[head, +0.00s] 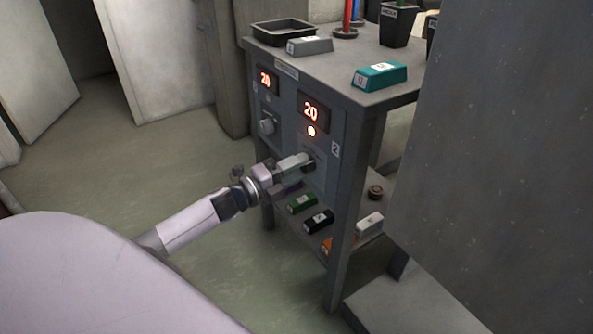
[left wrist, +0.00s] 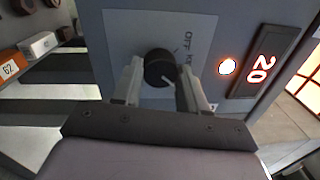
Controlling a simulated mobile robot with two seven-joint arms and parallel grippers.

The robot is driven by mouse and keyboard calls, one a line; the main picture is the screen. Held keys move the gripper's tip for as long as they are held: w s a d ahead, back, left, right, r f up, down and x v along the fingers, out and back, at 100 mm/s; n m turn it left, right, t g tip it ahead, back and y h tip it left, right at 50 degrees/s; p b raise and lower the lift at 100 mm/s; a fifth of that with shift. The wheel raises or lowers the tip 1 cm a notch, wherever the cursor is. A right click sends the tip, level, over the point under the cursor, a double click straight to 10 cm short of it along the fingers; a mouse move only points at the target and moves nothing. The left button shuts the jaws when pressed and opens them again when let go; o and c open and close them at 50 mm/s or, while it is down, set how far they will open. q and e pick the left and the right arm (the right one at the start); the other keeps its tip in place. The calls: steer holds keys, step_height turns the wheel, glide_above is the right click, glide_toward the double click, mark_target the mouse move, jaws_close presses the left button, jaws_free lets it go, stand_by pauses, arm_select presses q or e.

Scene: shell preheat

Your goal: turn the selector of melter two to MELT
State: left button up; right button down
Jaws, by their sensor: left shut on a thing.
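The selector of melter two (left wrist: 160,66) is a dark round knob on a pale plate, with OFF lettered beside it and another word partly hidden. My left gripper (left wrist: 162,88) has one finger on each side of the knob and is shut on it. Which word the knob points at I cannot tell. My right gripper is not in view.
Melter one's knob (head: 267,126) and display (head: 265,79), also at 20, are to the left. On top are a black tray (head: 283,31), a grey block (head: 310,46) and a teal block (head: 380,75). Several coloured blocks lie on the lower shelf. A grey cabinet (head: 490,150) stands close at right.

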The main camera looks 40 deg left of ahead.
arm_select(q)
steer(key=shift+m, duration=0.5)
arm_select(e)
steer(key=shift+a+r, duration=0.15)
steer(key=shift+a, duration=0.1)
arm_select(q)
steer(key=o, duration=1.1)
steer(key=shift+c, duration=0.2)
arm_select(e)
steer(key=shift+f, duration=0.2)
arm_select(q)
steer(key=shift+s, duration=0.1)
steer(key=p+v, duration=0.1)
steer(key=v, duration=0.6)
steer(key=shift+p, duration=0.3)
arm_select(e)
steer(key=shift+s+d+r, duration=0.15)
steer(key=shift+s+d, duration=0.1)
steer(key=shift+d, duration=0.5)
